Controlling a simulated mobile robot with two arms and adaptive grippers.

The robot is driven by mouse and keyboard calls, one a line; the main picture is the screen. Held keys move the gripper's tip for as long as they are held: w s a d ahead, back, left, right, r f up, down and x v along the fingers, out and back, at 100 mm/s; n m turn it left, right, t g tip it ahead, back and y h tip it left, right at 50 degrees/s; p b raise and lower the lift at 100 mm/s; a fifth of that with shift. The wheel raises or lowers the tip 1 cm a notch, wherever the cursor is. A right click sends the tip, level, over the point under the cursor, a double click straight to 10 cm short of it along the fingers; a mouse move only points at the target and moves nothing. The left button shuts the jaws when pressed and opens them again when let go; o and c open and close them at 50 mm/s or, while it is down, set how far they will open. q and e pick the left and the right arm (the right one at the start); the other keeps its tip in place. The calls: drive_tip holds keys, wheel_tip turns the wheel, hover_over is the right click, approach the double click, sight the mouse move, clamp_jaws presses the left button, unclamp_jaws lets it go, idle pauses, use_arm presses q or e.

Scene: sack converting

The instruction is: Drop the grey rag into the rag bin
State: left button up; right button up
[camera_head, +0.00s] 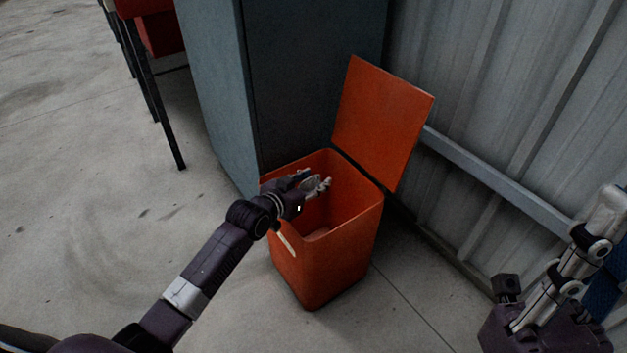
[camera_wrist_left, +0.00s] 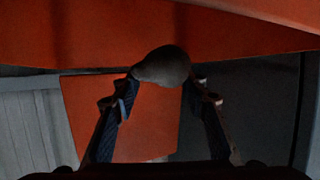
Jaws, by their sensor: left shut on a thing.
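The orange rag bin (camera_head: 325,265) stands on the floor with its lid (camera_head: 382,120) swung up and open. My left gripper (camera_head: 318,185) is over the bin's mouth, near its left side. In the left wrist view, my left gripper (camera_wrist_left: 162,88) is shut on the grey rag (camera_wrist_left: 163,67), a rounded lump held at the fingertips. Orange bin surfaces show behind and around it. In the head view the rag is too small to tell apart from the fingers. My right arm shows at the lower right, but its fingers are not visible.
A blue-grey cabinet (camera_head: 215,85) stands behind the bin. A corrugated metal wall (camera_head: 500,95) with a rail (camera_head: 495,180) runs along the right. A dark-legged red piece of furniture (camera_head: 160,32) is at the top left. The concrete floor on the left is open.

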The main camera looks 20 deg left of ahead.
use_arm(q)
drive_tip(key=o, duration=1.2)
drive_tip(key=shift+o, duration=0.2)
drive_tip(key=v, duration=1.2)
